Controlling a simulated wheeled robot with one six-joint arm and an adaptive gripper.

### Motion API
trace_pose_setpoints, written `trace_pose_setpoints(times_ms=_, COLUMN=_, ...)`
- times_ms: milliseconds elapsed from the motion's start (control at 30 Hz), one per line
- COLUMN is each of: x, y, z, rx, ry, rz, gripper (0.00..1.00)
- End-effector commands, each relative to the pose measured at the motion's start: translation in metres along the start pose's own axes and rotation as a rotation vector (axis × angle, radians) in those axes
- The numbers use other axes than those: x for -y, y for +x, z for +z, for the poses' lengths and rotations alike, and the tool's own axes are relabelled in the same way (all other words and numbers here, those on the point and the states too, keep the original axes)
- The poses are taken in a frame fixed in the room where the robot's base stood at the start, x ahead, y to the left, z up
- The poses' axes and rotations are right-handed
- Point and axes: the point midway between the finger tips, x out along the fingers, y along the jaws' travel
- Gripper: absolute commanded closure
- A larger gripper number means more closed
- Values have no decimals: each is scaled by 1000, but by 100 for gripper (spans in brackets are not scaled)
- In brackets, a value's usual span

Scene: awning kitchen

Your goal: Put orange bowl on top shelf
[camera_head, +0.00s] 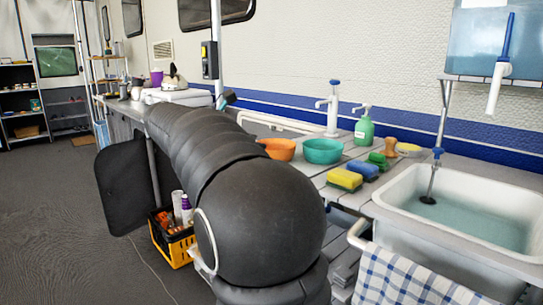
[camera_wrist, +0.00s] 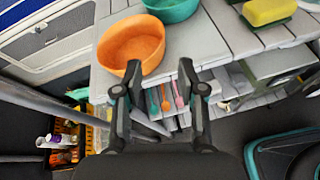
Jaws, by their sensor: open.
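The orange bowl (camera_head: 278,149) stands upright on the slatted counter in the head view, partly behind my arm. It also shows in the wrist view (camera_wrist: 120,50), empty, near the counter edge. My gripper (camera_wrist: 158,78) is open in the wrist view. Its left finger overlaps the bowl's near rim in the picture; its right finger is to the right of the bowl. I cannot tell whether it touches the bowl. In the head view my arm hides the gripper.
A teal bowl (camera_head: 323,151) stands right beside the orange one. Yellow (camera_head: 345,179) and blue (camera_head: 362,170) sponges, a green bottle (camera_head: 364,130) and a sink (camera_head: 402,197) are further right. A yellow crate (camera_head: 178,247) is below. Open floor (camera_head: 60,200) lies left.

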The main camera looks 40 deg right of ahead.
Motion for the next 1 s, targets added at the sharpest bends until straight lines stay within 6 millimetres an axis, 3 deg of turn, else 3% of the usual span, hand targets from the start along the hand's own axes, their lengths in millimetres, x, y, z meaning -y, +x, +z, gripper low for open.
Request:
trace_pose_setpoints(times_ms=300, x=1, y=55, z=-1, rx=-2, ry=2, rz=-3, gripper=60)
trace_pose_setpoints(times_ms=567, x=1, y=71, z=-1, rx=-3, ry=2, rz=-1, gripper=60)
trace_pose_setpoints(times_ms=800, x=2, y=105, z=-1, rx=-3, ry=3, rz=-3, gripper=60)
trace_pose_setpoints(times_ms=1000, x=1, y=120, z=-1, rx=-3, ry=3, rz=0, gripper=60)
